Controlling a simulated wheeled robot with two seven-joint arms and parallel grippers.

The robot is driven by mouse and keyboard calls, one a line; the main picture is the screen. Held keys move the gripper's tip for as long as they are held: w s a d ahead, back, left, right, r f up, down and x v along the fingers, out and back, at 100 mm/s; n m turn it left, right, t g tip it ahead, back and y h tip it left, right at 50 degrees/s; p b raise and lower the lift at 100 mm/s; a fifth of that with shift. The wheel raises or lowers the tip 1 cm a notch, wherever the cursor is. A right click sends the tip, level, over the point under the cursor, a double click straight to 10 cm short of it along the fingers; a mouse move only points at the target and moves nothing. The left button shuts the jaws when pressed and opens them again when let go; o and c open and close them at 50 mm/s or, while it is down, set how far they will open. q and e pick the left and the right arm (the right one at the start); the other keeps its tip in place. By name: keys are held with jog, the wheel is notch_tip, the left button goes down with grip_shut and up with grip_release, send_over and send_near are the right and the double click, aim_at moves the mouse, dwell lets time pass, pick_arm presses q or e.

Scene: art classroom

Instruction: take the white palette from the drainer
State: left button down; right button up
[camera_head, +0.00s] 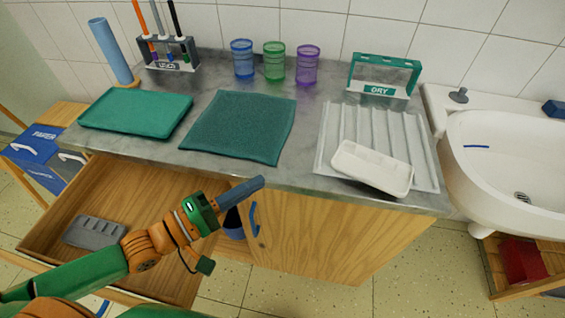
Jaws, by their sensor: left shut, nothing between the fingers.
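The white palette (372,167) lies tilted on the front part of the light grey ribbed drainer (342,122), at the right end of the grey counter. My left gripper (254,187) is shut and empty, in front of the counter's front edge, to the left of the palette and apart from it. My right gripper does not show.
A teal cloth (240,126) and a green tray (136,112) lie on the counter. Blue, green and purple cups (307,65) stand behind. A DRY rack (383,75) stands behind the drainer. Below my arm a drawer (150,200) is open. A sink (510,150) is right.

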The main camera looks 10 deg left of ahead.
aim_at(314, 176)
pick_arm(q)
jog(key=x, duration=1)
jog(key=shift+w+d+r+b, duration=0.15)
jog(key=shift+d+b, duration=0.15)
jog(key=shift+d, duration=0.15)
jog(key=d, duration=0.3)
jog(key=shift+d+p, duration=0.25)
jog(key=shift+p, duration=0.15)
jog(key=shift+d, duration=0.2)
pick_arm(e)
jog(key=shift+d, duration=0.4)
